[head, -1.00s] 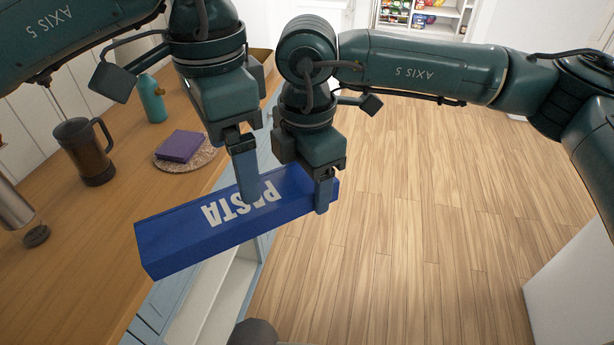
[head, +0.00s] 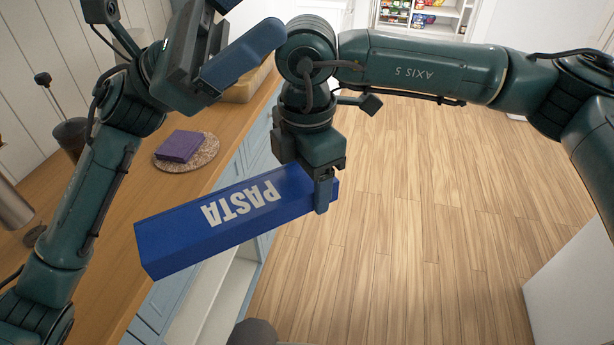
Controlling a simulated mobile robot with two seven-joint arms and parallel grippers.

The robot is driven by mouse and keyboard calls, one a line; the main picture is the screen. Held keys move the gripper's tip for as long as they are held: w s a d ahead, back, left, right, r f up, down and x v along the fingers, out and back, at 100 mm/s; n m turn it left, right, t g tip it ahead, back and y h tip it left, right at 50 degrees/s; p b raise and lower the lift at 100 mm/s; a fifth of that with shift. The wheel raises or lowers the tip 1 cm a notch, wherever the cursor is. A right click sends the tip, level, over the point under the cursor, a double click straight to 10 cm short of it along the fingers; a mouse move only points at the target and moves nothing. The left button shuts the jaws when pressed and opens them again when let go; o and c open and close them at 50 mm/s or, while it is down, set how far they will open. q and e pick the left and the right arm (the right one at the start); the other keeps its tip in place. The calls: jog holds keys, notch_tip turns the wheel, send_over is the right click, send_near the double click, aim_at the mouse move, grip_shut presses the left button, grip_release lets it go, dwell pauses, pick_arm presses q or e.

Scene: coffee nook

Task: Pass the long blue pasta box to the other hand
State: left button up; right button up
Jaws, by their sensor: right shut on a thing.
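The long blue pasta box (head: 220,222) hangs in the air in the middle of the head view, tilted, with its lettered side showing. My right gripper (head: 322,190) is shut on the box near its right end. One of its fingers lies over the near face; the other is hidden. My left gripper (head: 228,30) is at the upper left, above and apart from the box. Its two fingers are spread, with nothing between them.
A wooden counter (head: 190,195) runs along the left above pale blue cabinets.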

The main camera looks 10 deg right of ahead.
pick_arm(q)
jog(key=w+a+f+m+t+y, duration=0.4)
jog(key=w+a+f+m+t, duration=0.25)
jog(key=m+t, duration=0.95)
jog(key=w+a+f+m+t+y, duration=0.65)
jog(key=m+t, duration=0.65)
jog(key=m, duration=0.7)
jog(key=a+f+n+y, duration=0.3)
jog(key=f+n+y, duration=0.1)
jog(key=f+n, duration=0.35)
jog(key=s+f+n+g+y, duration=0.2)
jog(key=s+f+n, duration=0.3)
jog(key=f, duration=0.6)
jog(key=s+f+n+g+y, duration=0.2)
jog(key=s+f+n+g, duration=0.3)
jog(key=s+f, duration=0.4)
jog(key=s+f+n+g+y, duration=0.2)
jog(key=s+f+n+g, duration=0.2)
jog(key=s+f, duration=0.3)
notch_tip(320, 180, down, 6)
jog(key=shift+s+d+r+n, duration=0.15)
jog(key=shift+s+d+n, duration=0.1)
jog(key=shift+s+n, duration=0.25)
jog(key=shift+w, duration=0.1)
